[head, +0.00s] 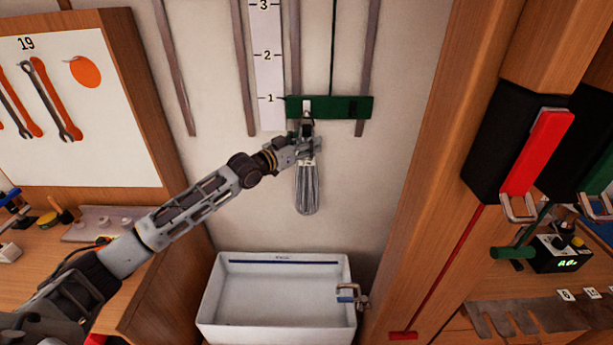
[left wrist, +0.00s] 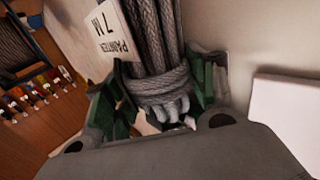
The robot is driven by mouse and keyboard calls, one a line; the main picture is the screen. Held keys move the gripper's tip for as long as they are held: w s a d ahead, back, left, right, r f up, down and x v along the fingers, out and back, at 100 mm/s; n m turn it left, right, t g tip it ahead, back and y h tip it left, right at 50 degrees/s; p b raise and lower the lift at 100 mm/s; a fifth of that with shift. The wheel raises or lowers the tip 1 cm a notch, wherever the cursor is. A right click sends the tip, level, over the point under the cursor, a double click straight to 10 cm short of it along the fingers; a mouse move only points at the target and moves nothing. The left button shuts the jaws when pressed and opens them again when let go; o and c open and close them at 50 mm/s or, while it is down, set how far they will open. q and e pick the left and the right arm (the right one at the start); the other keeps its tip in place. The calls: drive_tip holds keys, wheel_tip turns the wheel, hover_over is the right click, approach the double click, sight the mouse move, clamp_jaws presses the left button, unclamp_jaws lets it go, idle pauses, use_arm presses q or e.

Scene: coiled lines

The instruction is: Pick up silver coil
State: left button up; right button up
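The silver coil (head: 307,187) is a grey looped rope hanging upright below a small hook on the green rail (head: 345,107) on the back wall. My left gripper (head: 306,147) is at the upper part of the coil. In the left wrist view the coil (left wrist: 158,40) runs between the green-padded fingers of my left gripper (left wrist: 163,95). They press against both sides of its wrapped neck. A white tag reading "PAINTER 7 M" (left wrist: 108,32) is beside it. The fingers partly hide the coil's top in the head view. My right gripper is not in view.
A white basin (head: 275,300) stands below the coil, with a metal clamp (head: 351,296) on its right rim. A wooden post (head: 430,150) rises to the right. A tool board with wrenches (head: 80,130) is at left.

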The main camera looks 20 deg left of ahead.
use_arm(q)
clamp_jaws()
drive_tip(key=shift+r, duration=0.1)
drive_tip(key=shift+r, duration=0.2)
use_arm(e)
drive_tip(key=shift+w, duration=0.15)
use_arm(q)
drive_tip(key=shift+r, duration=0.55)
drive_tip(key=s+d+b, duration=0.1)
drive_tip(key=s+d, duration=0.1)
drive_tip(key=s, duration=0.6)
drive_tip(key=s+d+b, duration=0.1)
drive_tip(key=s+d, duration=0.2)
drive_tip(key=s, duration=0.6)
drive_tip(key=shift+s, duration=0.15)
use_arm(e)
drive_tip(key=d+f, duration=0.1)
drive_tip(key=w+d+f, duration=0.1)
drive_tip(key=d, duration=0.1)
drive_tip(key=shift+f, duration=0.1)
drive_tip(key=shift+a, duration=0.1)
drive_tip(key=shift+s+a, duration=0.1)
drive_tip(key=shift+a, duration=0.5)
